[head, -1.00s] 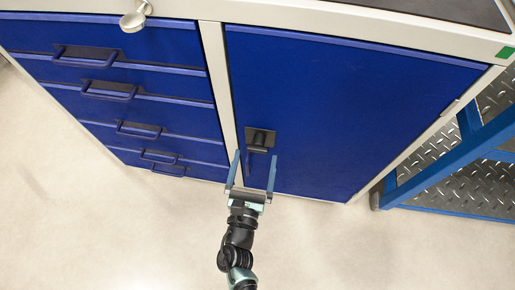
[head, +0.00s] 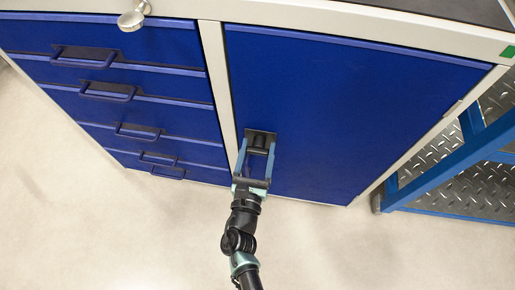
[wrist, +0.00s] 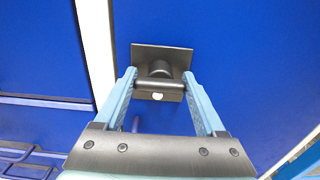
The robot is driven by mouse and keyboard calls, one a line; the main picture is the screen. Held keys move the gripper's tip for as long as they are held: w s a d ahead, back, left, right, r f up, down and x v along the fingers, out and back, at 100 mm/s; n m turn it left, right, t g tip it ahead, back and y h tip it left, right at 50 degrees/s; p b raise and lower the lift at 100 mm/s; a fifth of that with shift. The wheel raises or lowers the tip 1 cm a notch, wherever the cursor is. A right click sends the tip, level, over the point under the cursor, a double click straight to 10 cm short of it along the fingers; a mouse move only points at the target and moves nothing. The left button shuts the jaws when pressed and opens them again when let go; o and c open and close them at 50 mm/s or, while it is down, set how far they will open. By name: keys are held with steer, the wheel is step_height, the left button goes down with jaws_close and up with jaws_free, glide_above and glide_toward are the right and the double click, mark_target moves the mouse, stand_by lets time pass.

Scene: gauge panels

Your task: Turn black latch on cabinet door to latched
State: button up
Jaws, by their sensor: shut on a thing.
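The black latch (head: 261,133) sits on the blue cabinet door (head: 330,120), near its left edge. In the wrist view the latch shows as a dark square plate with a round hub and a crosswise handle (wrist: 160,93) that has a pale round mark. My gripper (head: 258,143) reaches up to it from below, with one light blue finger on each side. The fingers are shut on the latch handle, which spans the gap between them. The handle lies about crosswise between the fingers in the wrist view.
Blue drawers with bar handles (head: 107,92) stand left of the door, past a pale post (head: 218,80). A round metal knob (head: 131,20) juts out at the top left. A blue frame with metal tread plates (head: 440,165) stands at the right. The floor (head: 120,235) in front is clear.

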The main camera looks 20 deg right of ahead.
steer(key=shift+c, duration=1.2)
steer(key=shift+f+m, duration=0.1)
steer(key=shift+m, duration=0.2)
steer(key=m+b, duration=0.3)
steer(key=shift+f+m, duration=0.1)
steer(key=shift+m, duration=0.2)
steer(key=m+b, duration=0.4)
steer(key=shift+m, duration=0.3)
steer(key=m+b, duration=0.4)
steer(key=m, duration=0.1)
steer(key=shift+m+b, duration=1.5)
steer(key=shift+m, duration=0.5)
steer(key=shift+r, duration=0.2)
